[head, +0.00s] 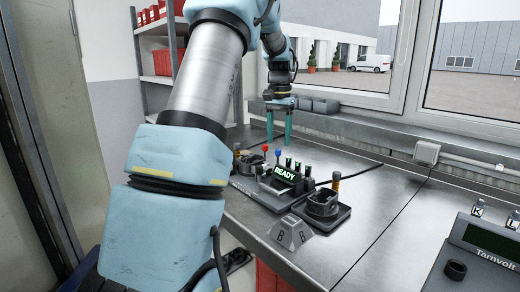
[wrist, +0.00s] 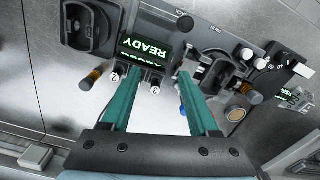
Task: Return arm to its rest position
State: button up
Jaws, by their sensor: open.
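My gripper (head: 279,122) hangs at the back of the metal workbench in the head view, pointing down, behind the device with the lit READY display (head: 285,171). Its two green fingers are apart with nothing between them. In the wrist view my gripper (wrist: 158,92) also shows open and empty, with bare bench between the fingers and the READY display (wrist: 152,47) beyond their tips.
A dark holder (head: 323,204) stands right of the display, with a grey block marked B (head: 291,232) in front. A Tarnvolt unit (head: 483,247) is at the lower right. A window sill (head: 360,125) runs behind; shelves (head: 160,80) stand at left. The bench's right middle is clear.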

jog(key=s+a+f+n, duration=0.1)
jog(key=s+a+f, duration=0.2)
jog(key=s, duration=0.5)
jog(key=s+a+f+n+t, duration=0.1)
jog(key=s+a+f+n, duration=0.1)
jog(key=s+a, duration=0.3)
jog(key=s+a+f+n, duration=0.2)
jog(key=s+a+f, duration=0.2)
jog(key=s, duration=0.9)
jog(key=shift+a+f+t, duration=0.25)
jog(key=shift+f+t, duration=0.05)
jog(key=shift+f, duration=0.3)
